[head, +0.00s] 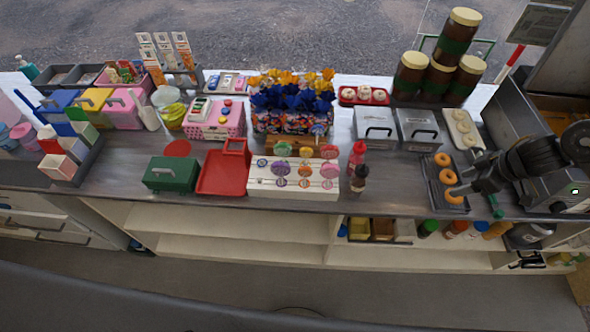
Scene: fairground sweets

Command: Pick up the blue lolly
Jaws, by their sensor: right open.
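A white lolly stand (258,187) sits at the front middle of the counter. It holds rows of round lollies in green, orange, pink, red and purple. I cannot clearly pick out a blue lolly among them; the purple-looking ones, such as the lolly at the left of the middle row (281,168), are too small to judge. My right gripper (462,188) is at the right, over the front of the doughnut tray, well to the right of the stand. It is open, with no lolly in it. My left gripper is out of view.
A red tray (222,172) and green box (172,174) stand left of the stand. Red (357,157) and dark bottles (360,178) stand close on its right. Bare counter (398,180) lies between the bottles and doughnut tray (434,183).

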